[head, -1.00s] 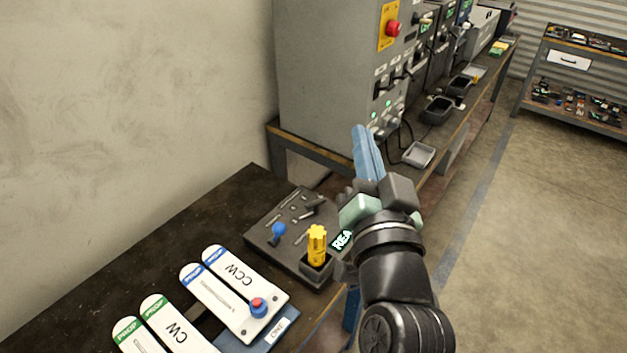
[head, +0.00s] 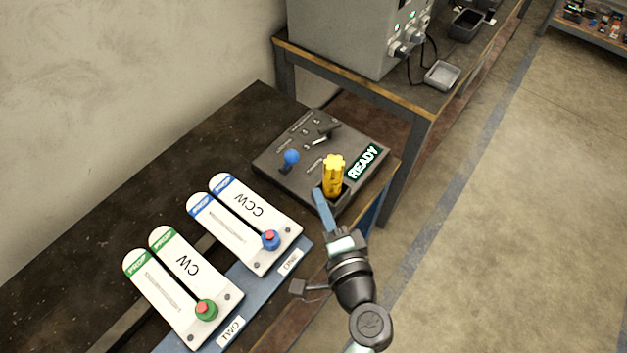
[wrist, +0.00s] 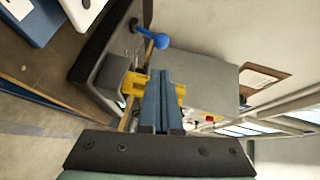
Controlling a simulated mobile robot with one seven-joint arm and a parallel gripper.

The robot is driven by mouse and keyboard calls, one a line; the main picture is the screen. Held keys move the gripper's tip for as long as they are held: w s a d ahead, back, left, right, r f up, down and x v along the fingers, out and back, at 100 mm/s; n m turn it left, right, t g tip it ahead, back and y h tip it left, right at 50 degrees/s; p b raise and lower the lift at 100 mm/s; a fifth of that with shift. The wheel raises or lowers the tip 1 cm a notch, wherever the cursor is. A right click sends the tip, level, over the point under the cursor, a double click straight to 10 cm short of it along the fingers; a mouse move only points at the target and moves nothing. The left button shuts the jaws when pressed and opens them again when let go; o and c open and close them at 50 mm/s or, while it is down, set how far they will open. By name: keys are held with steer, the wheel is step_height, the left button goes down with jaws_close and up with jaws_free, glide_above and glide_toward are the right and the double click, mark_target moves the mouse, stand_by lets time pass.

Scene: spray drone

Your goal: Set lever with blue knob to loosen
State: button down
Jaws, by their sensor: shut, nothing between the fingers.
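The lever with the blue knob (head: 291,157) stands on the left part of a dark control panel (head: 275,170) on the bench. Its blue knob (wrist: 161,41) also shows in the wrist view, beyond the fingertips and a little to the left of the grey box. My gripper (head: 318,193) is shut and empty, its blue fingers pointing up toward the panel's near edge. It is to the right of and nearer than the lever, apart from it. In the wrist view the shut fingers (wrist: 164,75) cover part of a yellow tool. The small panel labels are too small to read.
A yellow-handled tool (head: 334,174) stands upright in a holder at the panel's near edge, close to my fingertips. A lit READY display (head: 364,162) is right of it. CCW plates (head: 240,225) and CW plates (head: 180,290) lie left. A grey cabinet (head: 345,35) stands behind.

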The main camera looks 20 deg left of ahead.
mark_target(290, 162)
steer(key=x, duration=0.9)
steer(key=shift+w+a+p, duration=0.1)
steer(key=shift+w+p, duration=0.05)
steer(key=shift+p, duration=0.15)
steer(key=shift+r+p, duration=0.15)
steer(key=shift+p, duration=0.2)
steer(key=shift+a+r+h+p, duration=0.1)
steer(key=shift+r+h+p, duration=0.05)
steer(key=shift+h+p, duration=0.2)
steer(key=shift+a+p, duration=0.1)
steer(key=shift+p, duration=0.2)
